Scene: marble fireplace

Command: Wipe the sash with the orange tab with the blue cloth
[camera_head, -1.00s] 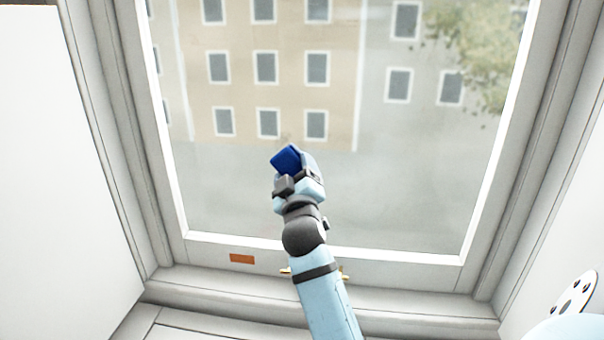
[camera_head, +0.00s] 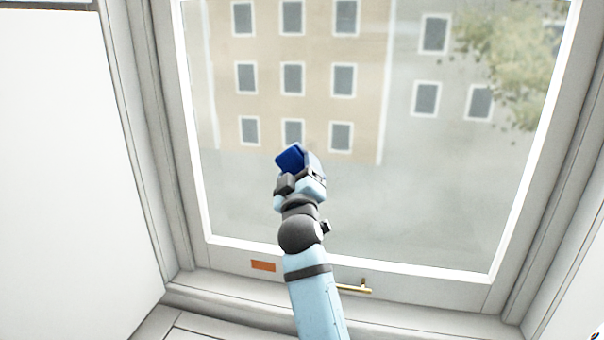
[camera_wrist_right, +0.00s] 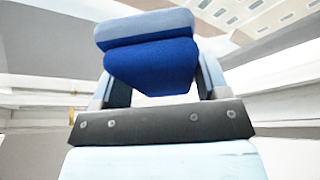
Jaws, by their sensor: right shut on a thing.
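The window sash (camera_head: 225,255) has a white frame around a large pane, with an orange tab (camera_head: 263,266) on its lower rail, left of my right arm. My right gripper (camera_head: 303,168) is in front of the middle of the pane. It is shut on the blue cloth (camera_head: 289,159), which looks like a thick folded pad. In the right wrist view the blue cloth (camera_wrist_right: 150,60) sits between the two fingers. I cannot tell whether the cloth touches the glass. My left gripper is not in view.
A brass handle (camera_head: 356,287) sits on the lower rail, just right of my arm. White walls stand close on both sides, and a sill (camera_head: 210,305) runs below the sash. The pane shows a hazy building and a tree outside. The space around the gripper before the pane is clear.

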